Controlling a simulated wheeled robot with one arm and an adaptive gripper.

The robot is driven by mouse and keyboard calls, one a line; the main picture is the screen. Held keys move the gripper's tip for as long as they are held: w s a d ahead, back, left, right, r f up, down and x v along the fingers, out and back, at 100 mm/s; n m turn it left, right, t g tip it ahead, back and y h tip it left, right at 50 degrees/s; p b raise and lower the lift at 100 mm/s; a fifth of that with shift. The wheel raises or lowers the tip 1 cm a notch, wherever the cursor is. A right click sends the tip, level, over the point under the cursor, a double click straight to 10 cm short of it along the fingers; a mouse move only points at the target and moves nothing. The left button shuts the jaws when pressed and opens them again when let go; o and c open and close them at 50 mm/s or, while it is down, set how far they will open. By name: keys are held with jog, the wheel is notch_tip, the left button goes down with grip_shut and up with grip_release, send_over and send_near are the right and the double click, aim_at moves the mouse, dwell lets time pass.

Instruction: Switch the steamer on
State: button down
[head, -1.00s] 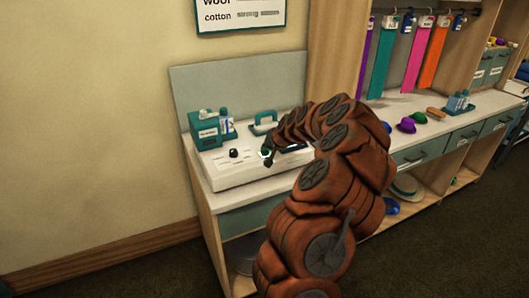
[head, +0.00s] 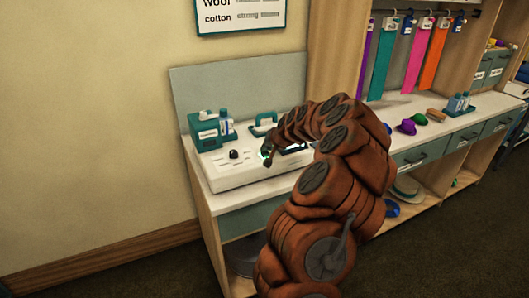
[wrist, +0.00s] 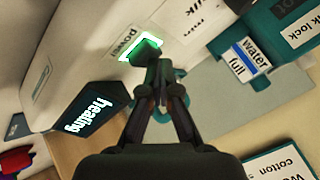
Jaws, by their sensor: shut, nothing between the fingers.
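The steamer (head: 228,178) is a white, low box on the counter at the left. In the wrist view its green power switch (wrist: 142,50) has a brightly lit green frame, beside the word "power". In the head view my gripper (head: 267,159) is over the steamer's top and partly hides the switch's green glow.
A black knob (head: 233,154) is left of my gripper on the steamer. The wrist view shows a "water full" label (wrist: 250,58). Purple and green items lie right on the counter.

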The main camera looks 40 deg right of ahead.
aim_at(266, 153)
jog(key=shift+r+p, duration=0.5)
jog(key=shift+r, duration=2.5)
